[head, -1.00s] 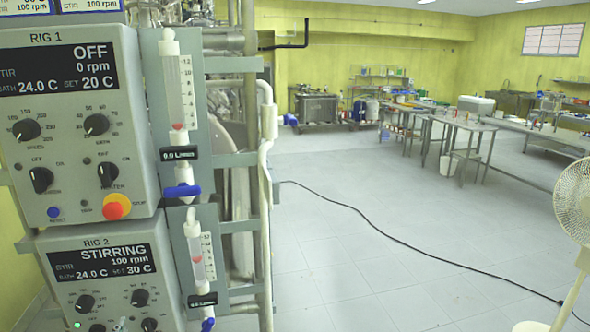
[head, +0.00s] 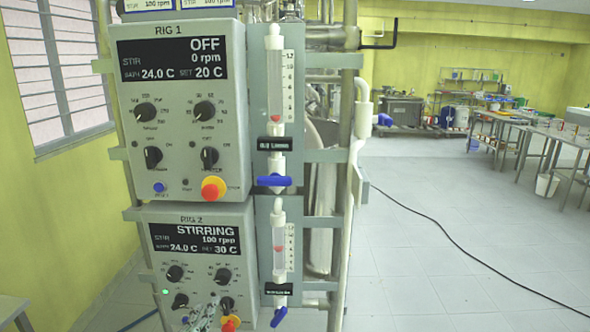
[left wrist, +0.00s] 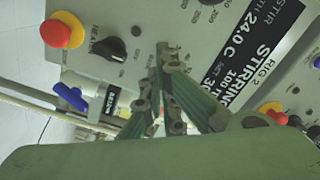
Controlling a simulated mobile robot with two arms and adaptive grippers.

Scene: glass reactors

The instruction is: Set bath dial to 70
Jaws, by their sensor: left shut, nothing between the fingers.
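The Rig 1 panel (head: 180,173) shows OFF, 0 rpm, bath 24.0 C and set 20 C. Its bath dial (head: 204,111) is the black upper-right knob. Below it, the Rig 2 panel (head: 161,290) shows STIRRING, 100 rpm, bath 24.0 C and set 30 C, with its own upper-right bath dial (head: 222,276). My left gripper (head: 207,306) is shut and empty in front of Rig 2's lower knobs. In the left wrist view, its green fingers (left wrist: 164,52) are together near Rig 2's heater knob (left wrist: 108,49). My right gripper is out of view.
Red-and-yellow stop buttons (head: 213,188) sit near the knobs, one also close in the left wrist view (left wrist: 62,30). Flow tubes with blue valves (head: 274,181) stand right of the panels. A black cable (head: 440,228) crosses the open floor.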

